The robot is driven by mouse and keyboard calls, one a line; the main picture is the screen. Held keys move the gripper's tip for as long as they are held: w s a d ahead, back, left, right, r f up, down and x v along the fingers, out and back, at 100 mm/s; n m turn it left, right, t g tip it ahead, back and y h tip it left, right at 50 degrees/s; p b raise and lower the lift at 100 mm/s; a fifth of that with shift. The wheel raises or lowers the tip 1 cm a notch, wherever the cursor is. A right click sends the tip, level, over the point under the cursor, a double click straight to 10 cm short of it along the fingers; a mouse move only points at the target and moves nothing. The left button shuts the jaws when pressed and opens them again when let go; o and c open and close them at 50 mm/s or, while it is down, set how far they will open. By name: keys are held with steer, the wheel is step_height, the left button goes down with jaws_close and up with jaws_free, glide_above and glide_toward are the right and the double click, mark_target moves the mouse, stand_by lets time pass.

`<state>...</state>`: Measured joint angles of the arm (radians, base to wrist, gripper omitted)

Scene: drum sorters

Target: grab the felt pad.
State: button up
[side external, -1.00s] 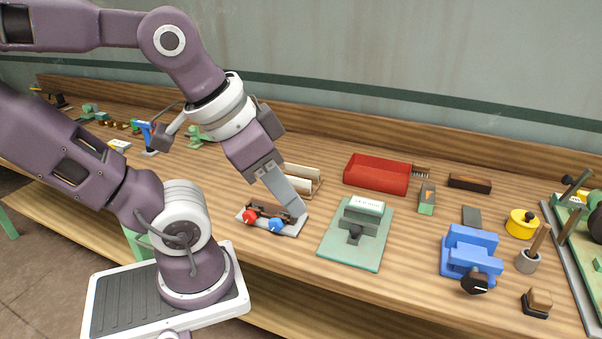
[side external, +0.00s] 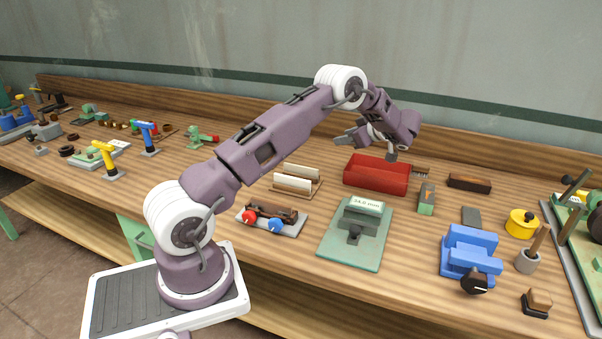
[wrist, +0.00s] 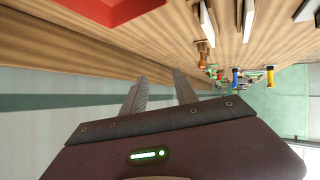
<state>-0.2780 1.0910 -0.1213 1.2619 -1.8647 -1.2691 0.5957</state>
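A flat dark grey rectangle (side external: 471,216) lies on the bench right of centre in the side view. It may be the felt pad, but I cannot tell its material. My gripper (side external: 349,138) is raised near the back wall, above and behind the red bin, well to the left of the grey rectangle. In the wrist view my gripper (wrist: 160,82) has its two fingers apart with nothing between them. The grey rectangle does not show in the wrist view.
The red bin (side external: 375,176) stands below my gripper. A blue fixture (side external: 470,252) with a black knob, a yellow pot (side external: 521,224), a dark brown block (side external: 469,183) and a green block (side external: 427,199) surround the grey rectangle. A green-based gauge (side external: 348,254) stands nearer centre.

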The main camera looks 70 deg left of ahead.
mark_target(307, 168)
steer(key=s+f+g, duration=0.2)
steer(key=s+f, duration=0.1)
steer(key=s, duration=0.1)
steer(key=s+f+n+g+h, duration=0.1)
steer(key=s+f+g, duration=0.1)
steer(key=s+f, duration=0.1)
steer(key=shift+s+f+n+h, duration=0.3)
steer(key=shift+s+f, duration=0.1)
steer(key=shift+f, duration=0.2)
steer(key=x, duration=0.6)
steer(key=shift+s+a+r, duration=0.1)
steer(key=shift+s, duration=0.05)
jaws_close()
